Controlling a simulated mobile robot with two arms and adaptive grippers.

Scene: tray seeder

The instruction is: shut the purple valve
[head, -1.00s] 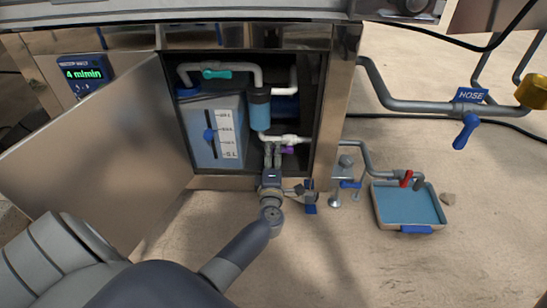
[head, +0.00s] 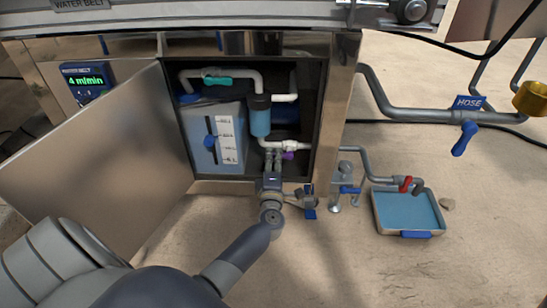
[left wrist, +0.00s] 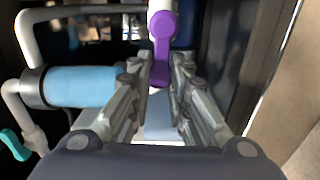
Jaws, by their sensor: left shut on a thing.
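The purple valve (head: 289,155) is on the white pipe low at the right inside the open cabinet in the head view. In the left wrist view its purple handle (left wrist: 160,45) runs from the pipe to between the fingertips. My left gripper (head: 274,153) reaches into the cabinet from the front. In the left wrist view its fingers (left wrist: 162,75) are closed on the end of the handle. My right gripper is not in view.
A teal valve (head: 217,80), a blue filter (head: 260,117) and a tank (head: 204,165) crowd the cabinet. The open door (head: 98,148) stands at left. A blue tray (head: 408,212) lies outside at right, with bare floor in front.

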